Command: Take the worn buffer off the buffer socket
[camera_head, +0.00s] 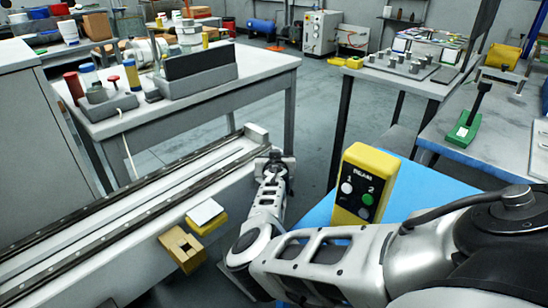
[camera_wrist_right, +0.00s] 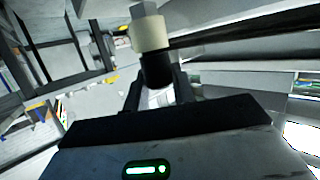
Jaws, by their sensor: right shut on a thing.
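In the right wrist view my right gripper (camera_wrist_right: 158,92) is shut on a dark cylindrical piece, the worn buffer (camera_wrist_right: 156,68). A cream collar (camera_wrist_right: 150,33) and a grey metal part (camera_wrist_right: 143,9) sit in line beyond the buffer; I cannot tell which of these is the buffer socket. In the head view the buffer and socket are hidden or too small to make out. My left gripper is not in view.
The rail (camera_head: 130,215) runs along the left, with an end block (camera_head: 257,134). A yellow control box (camera_head: 358,185) with numbered buttons stands by my right arm. Workbenches stand behind.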

